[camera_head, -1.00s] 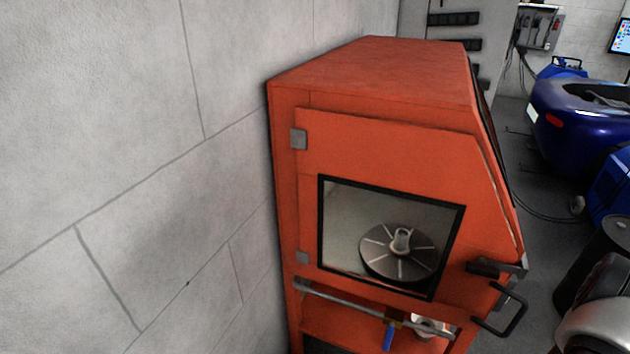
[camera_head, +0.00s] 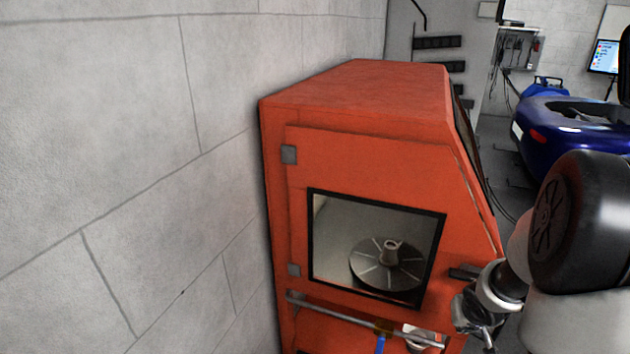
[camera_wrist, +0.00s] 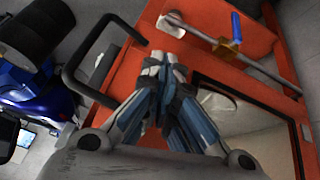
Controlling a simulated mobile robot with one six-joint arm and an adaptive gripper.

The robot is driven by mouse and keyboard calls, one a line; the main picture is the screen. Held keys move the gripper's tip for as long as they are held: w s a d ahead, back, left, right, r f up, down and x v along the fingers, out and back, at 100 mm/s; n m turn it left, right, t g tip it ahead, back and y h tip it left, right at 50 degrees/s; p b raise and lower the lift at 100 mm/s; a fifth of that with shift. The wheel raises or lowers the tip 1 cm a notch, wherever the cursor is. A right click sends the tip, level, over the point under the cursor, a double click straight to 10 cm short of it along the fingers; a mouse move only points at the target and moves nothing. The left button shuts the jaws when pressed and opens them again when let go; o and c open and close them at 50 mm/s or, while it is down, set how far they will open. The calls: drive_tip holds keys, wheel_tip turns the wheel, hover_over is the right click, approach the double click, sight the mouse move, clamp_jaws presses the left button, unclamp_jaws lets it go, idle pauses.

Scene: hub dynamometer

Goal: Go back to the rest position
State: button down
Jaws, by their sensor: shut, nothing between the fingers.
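My gripper (camera_wrist: 165,75) is shut and empty in the wrist view, its fingertips together in front of the orange cabinet (camera_wrist: 185,20). It also shows at the lower right of the head view (camera_head: 482,325), beside the cabinet door's right edge. The black door handle (camera_wrist: 75,70) is left of the fingers in the wrist view, and I cannot tell whether they touch it. In the head view the orange cabinet (camera_head: 370,150) stands with its door closed. A round metal disc (camera_head: 385,270) with a hub shows through the door window.
A grey block wall (camera_head: 130,150) stands close on the cabinet's left. A metal rail with a blue lever (camera_head: 381,343) runs along the cabinet front below the window. A blue car (camera_head: 545,130) is at the right back. Stacked black tyres (camera_wrist: 35,45) show in the wrist view.

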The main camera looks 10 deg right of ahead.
drive_tip(key=a+r+h, duration=0.1)
drive_tip(key=a+r, duration=0.4)
drive_tip(key=r, duration=0.4)
drive_tip(key=s+a+r+n+y, duration=0.2)
drive_tip(key=s+a+r, duration=0.3)
drive_tip(key=s+a, duration=0.3)
drive_tip(key=s+a+r+n+y, duration=0.2)
drive_tip(key=s+a+r, duration=0.2)
drive_tip(key=s+a, duration=0.5)
drive_tip(key=a, duration=0.6)
drive_tip(key=shift+s+a+r, duration=0.15)
drive_tip(key=shift+s+r, duration=0.15)
drive_tip(key=shift+r, duration=0.1)
